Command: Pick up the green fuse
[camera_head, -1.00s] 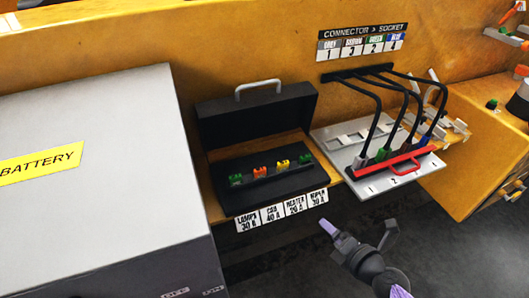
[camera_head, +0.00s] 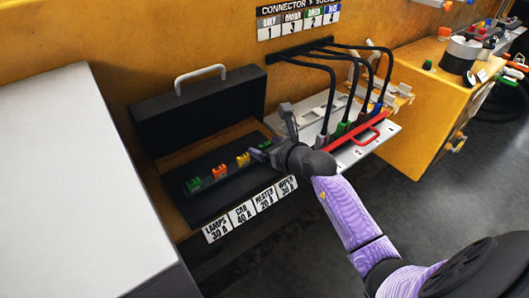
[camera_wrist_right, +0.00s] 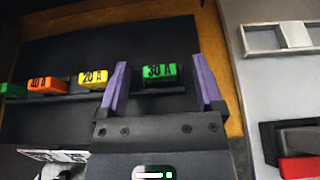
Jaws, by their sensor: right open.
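A green fuse marked 30 A (camera_wrist_right: 160,72) sits upright in the strip of the black fuse box, at the right end of the row. In the right wrist view it shows between the two purple fingers of my right gripper (camera_wrist_right: 160,84), which is open with a gap on either side. In the head view my right gripper (camera_head: 270,143) is over the right end of the box and largely hides this fuse. A second green fuse (camera_head: 193,184) is at the left end of the row; in the wrist view it is cut by the left edge (camera_wrist_right: 12,90). My left gripper is not in view.
An orange fuse (camera_head: 219,171) and a yellow fuse (camera_head: 243,159) stand between the green ones. The box's open lid (camera_head: 200,108) rises behind. A panel with a red-handled connector bar (camera_head: 362,139) and black cables lies to the right. A large grey block (camera_head: 70,170) fills the left.

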